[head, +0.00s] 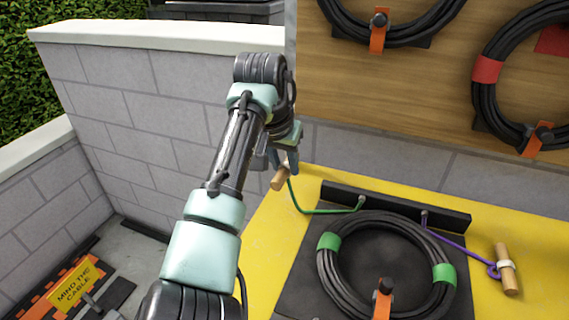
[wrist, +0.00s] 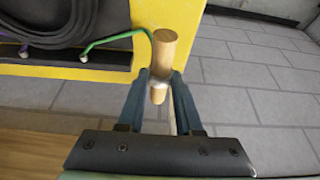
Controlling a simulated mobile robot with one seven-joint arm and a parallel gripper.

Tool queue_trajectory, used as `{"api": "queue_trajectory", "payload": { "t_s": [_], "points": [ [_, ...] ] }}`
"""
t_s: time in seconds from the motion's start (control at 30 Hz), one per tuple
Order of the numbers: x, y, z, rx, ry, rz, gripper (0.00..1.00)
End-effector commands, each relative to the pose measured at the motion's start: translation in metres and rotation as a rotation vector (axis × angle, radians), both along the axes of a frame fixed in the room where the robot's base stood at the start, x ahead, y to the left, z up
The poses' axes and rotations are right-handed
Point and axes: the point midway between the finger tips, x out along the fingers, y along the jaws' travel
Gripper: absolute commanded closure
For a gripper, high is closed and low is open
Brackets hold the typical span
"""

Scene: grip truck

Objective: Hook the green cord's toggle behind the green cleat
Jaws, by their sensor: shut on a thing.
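The green cord's toggle (head: 279,180) is a short wooden peg. My gripper (head: 284,160) is shut on it, above the left part of the yellow deck. In the wrist view the toggle (wrist: 165,47) stands between the fingers of my gripper (wrist: 160,82), with its longer end past the tips and a pale band at its middle. The green cord (head: 296,203) runs from the toggle down to a black bar (head: 395,205); it also shows in the wrist view (wrist: 115,37). I cannot make out a green cleat in either view.
A purple cord (head: 455,247) leads to another wooden toggle (head: 506,270). More coils hang on the wooden board (head: 420,95). A block wall (head: 150,100) stands behind my arm.

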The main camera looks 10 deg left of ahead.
Motion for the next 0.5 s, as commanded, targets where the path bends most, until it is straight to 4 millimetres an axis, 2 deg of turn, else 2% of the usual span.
{"api": "queue_trajectory", "payload": {
  "t_s": [0.27,0.5],
  "points": [
    [0.000,0.000,-0.005,0.000,0.001,0.000,1.00],
    [0.000,0.000,-0.024,-0.001,0.000,0.001,1.00]
  ]
}}
